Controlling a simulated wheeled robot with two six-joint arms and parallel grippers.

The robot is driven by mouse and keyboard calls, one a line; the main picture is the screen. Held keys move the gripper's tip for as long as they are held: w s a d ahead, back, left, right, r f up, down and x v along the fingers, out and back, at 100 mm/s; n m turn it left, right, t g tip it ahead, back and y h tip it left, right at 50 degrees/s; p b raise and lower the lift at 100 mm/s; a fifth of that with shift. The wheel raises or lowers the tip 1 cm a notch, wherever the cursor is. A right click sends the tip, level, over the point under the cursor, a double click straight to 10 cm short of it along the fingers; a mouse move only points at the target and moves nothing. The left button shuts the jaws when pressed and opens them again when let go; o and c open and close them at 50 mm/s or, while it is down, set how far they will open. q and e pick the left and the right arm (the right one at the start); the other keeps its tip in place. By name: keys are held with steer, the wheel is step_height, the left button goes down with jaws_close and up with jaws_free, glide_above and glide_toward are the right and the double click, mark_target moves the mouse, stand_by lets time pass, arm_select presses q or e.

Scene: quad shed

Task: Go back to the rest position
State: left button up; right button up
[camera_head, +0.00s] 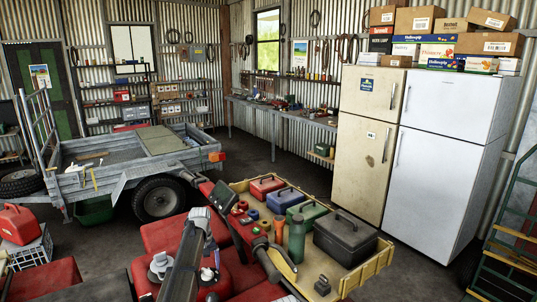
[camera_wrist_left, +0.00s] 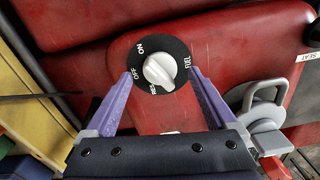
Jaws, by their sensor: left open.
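My left gripper (camera_head: 210,255) reaches down over the red quad body (camera_head: 165,232) at the bottom of the head view. In the left wrist view its two purple fingers (camera_wrist_left: 161,78) stand apart, one on each side of a pale fuel knob (camera_wrist_left: 160,71) on a black dial marked ON, OFF, RES and FUEL. The gripper is open with nothing held; I cannot tell whether the fingers touch the dial. My right gripper is not in view.
A grey latch (camera_wrist_left: 262,112) sits close beside the right finger, near a SEAT label. A wooden tray (camera_head: 362,271) with toolboxes, a bottle and a padlock lies right of my arm. A trailer (camera_head: 120,178) and two fridges (camera_head: 366,145) stand behind; the floor between is open.

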arm_select(q)
steer(key=shift+n, duration=0.8)
steer(key=shift+r+p, duration=0.55)
steer(key=shift+s+d, duration=0.1)
steer(key=shift+s, duration=0.05)
